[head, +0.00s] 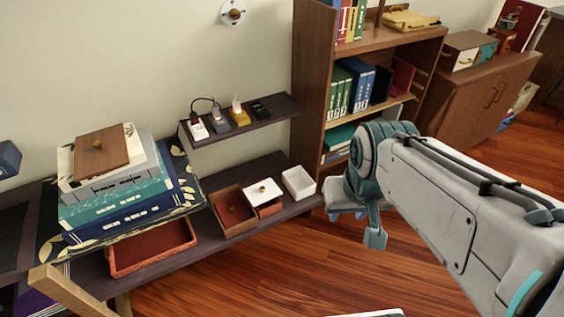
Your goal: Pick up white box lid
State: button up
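The white box lid (263,193) is a flat white panel with a small round gold knob. It lies on top of a small reddish-brown box (268,211) on the low dark shelf. My gripper (355,226) hangs to the right of the lid, past the shelf's end and in front of the bookcase, clear of the lid. Its fingertips look spread apart with nothing between them. Part of the gripper is hidden behind my own arm.
An open brown box (233,224) with a knobbed piece inside stands left of the lid; a white open box (298,183) stands right. A small upper shelf (246,124) holds small gadgets above. Stacked books (125,200) sit farther left.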

aim_at(264, 192)
jog(key=k, duration=0.6)
jog(key=u, duration=0.8)
jog(key=i, duration=0.75)
jog(key=u, duration=0.5)
jog(key=i, duration=0.8)
jog(key=z, duration=0.75)
jog(key=i, duration=0.45)
jog(key=z, duration=0.4)
